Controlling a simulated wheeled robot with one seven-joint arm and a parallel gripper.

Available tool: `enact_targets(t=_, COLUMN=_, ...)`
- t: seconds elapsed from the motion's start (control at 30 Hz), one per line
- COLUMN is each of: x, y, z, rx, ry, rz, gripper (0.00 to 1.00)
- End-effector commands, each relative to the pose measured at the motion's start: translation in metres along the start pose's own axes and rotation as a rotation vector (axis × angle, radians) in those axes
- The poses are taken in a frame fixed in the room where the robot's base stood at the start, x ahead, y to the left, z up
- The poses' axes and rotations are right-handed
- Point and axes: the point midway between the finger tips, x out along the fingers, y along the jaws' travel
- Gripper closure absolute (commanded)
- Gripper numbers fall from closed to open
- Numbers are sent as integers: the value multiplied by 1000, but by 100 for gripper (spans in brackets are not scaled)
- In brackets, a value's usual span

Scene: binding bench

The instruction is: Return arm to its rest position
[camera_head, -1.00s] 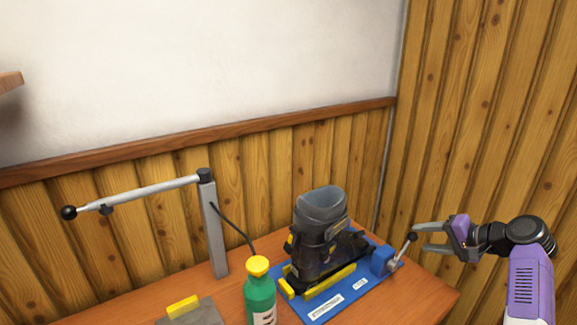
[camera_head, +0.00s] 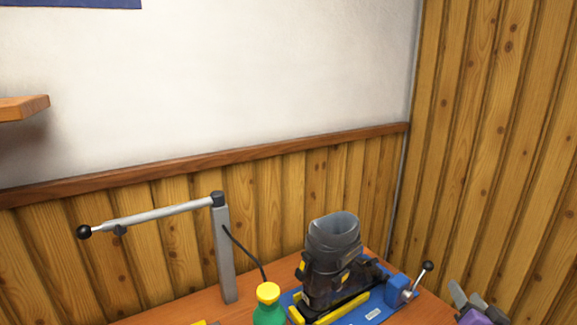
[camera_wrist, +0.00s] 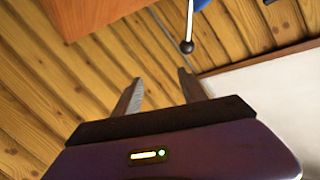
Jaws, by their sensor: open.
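My gripper (camera_head: 468,298) is at the lower right of the head view, to the right of the bench and partly cut off by the frame's bottom edge. In the wrist view its two fingers (camera_wrist: 160,90) are apart with nothing between them. A dark ski boot (camera_head: 333,262) stands upright on a blue fixture (camera_head: 372,314) on the bench. The fixture's clamp lever (camera_head: 418,280) with a black knob is left of my gripper and apart from it. The lever also shows at the top of the wrist view (camera_wrist: 188,30).
A green bottle (camera_head: 268,312) with a yellow cap stands left of the fixture. A grey post with a long swing arm (camera_head: 160,214) rises behind it. A wooden shelf (camera_head: 22,107) is at the far left. Plank walls (camera_head: 500,130) close the back and right.

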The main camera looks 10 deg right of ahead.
Motion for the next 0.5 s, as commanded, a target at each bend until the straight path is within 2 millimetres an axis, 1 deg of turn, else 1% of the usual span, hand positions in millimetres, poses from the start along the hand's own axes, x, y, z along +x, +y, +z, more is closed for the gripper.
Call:
enact_targets(t=0.03, x=-20, y=-3, z=15, rx=-35, ry=12, rz=-4, gripper=50)
enact_targets(t=0.17, x=-68, y=-16, z=38, rx=-127, ry=58, rz=-26, gripper=50)
enact_targets(t=0.2, x=-83, y=-20, z=45, rx=-151, ry=70, rz=-36, gripper=50)
enact_targets(t=0.27, x=-107, y=-27, z=53, rx=-189, ry=87, rz=-51, gripper=50)
enact_targets(t=0.3, x=-123, y=-32, z=59, rx=-214, ry=96, rz=-62, gripper=50)
enact_targets(t=0.47, x=-189, y=-52, z=76, rx=-299, ry=122, rz=-115, gripper=50)
enact_targets(t=0.5, x=-206, y=-56, z=79, rx=-320, ry=126, rz=-129, gripper=50)
